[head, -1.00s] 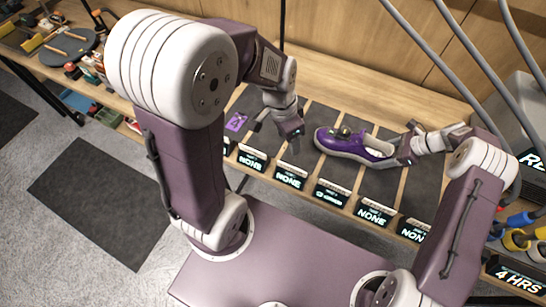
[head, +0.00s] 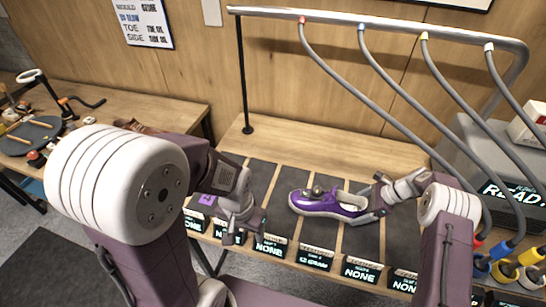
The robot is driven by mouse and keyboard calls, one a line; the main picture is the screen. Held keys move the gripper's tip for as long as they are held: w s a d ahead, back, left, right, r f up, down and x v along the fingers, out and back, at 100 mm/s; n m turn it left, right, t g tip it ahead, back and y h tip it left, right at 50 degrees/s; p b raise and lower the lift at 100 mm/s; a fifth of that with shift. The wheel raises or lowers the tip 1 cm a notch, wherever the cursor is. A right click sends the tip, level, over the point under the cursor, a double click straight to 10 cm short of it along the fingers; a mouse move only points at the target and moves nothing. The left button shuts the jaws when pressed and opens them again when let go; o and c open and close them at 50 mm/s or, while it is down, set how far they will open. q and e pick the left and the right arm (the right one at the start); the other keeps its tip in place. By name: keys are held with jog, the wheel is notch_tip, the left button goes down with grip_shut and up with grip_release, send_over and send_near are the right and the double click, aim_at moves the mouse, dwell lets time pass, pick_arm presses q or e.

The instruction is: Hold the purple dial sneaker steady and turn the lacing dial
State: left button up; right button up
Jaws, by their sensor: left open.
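The purple dial sneaker (head: 335,211) lies upright on the dark mats of the bench, toe to the left, with a white sole edge. Its lacing dial (head: 317,191) shows as a small dark metallic knob on top, near the tongue. My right gripper (head: 371,209) is at the heel from the right, its fingers closed around the heel; the far finger is partly hidden. My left gripper (head: 236,236) is open and empty, pointing down over the mats, left of the toe and apart from the shoe.
Several label displays (head: 313,259) line the front edge. A pipe rail (head: 390,27) with hanging hoses stands behind, and a grey machine (head: 490,150) is at the right.

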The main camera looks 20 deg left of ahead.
jog(key=shift+r, duration=0.1)
jog(key=v, duration=1.1)
jog(key=shift+d+r, duration=0.25)
jog(key=shift+r, duration=0.1)
